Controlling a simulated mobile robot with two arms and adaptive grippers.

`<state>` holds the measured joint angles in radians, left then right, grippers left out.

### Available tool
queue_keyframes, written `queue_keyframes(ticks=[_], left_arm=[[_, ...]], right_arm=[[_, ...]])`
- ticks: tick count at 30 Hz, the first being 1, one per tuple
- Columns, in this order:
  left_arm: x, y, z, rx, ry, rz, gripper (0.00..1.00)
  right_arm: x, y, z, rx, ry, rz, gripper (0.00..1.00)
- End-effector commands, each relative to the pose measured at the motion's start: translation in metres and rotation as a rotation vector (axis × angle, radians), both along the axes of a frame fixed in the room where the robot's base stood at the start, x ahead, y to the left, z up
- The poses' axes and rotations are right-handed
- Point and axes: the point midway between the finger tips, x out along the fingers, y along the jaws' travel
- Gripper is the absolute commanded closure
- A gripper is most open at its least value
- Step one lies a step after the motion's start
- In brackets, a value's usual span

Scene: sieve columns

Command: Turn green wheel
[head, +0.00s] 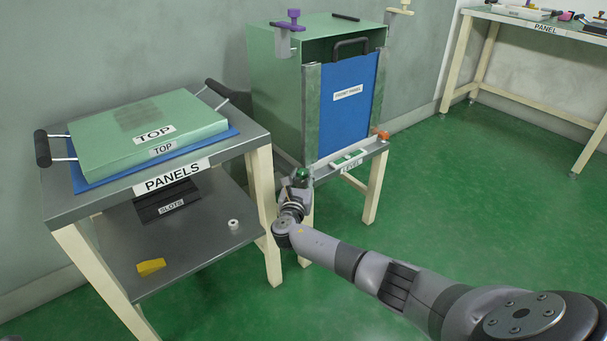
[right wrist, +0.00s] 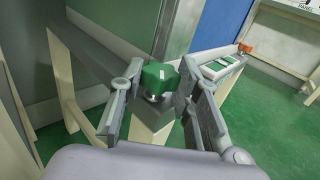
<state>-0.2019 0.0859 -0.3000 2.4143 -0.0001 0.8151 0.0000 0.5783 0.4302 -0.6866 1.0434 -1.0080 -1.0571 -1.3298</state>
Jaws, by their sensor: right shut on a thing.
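The green wheel (head: 301,175) sits at the front left corner of the stand under the green cabinet. In the right wrist view the green wheel (right wrist: 159,76) has a white mark on its top and stands on a grey block. My right gripper (right wrist: 157,88) is shut on the green wheel, with one finger on each side of it. In the head view my right gripper (head: 298,186) partly covers the wheel's lower side. My left gripper is not in view.
The green cabinet (head: 273,85) holds a blue front panel (head: 346,115). An orange knob (head: 380,134) is at the stand's right corner. The panels table (head: 60,206) stands at the left, bearing the green top panel (head: 103,146). Green floor (head: 440,190) is clear at the right.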

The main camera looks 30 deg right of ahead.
Motion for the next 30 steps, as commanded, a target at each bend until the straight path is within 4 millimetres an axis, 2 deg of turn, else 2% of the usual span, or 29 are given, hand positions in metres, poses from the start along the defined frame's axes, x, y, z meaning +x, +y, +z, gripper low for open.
queue_keyframes(ticks=[9,23,24,30], left_arm=[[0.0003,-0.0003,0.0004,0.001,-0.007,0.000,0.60],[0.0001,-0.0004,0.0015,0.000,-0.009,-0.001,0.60],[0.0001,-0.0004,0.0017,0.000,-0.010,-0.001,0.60],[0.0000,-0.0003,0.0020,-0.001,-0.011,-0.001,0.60]], right_arm=[[0.0012,0.0013,-0.0006,0.001,-0.001,-0.105,0.97],[0.0015,0.0006,0.0004,-0.001,-0.002,-0.119,0.97],[0.0015,0.0006,0.0004,-0.001,-0.002,-0.118,0.68],[0.0015,0.0006,0.0004,-0.001,-0.002,-0.118,0.55]])
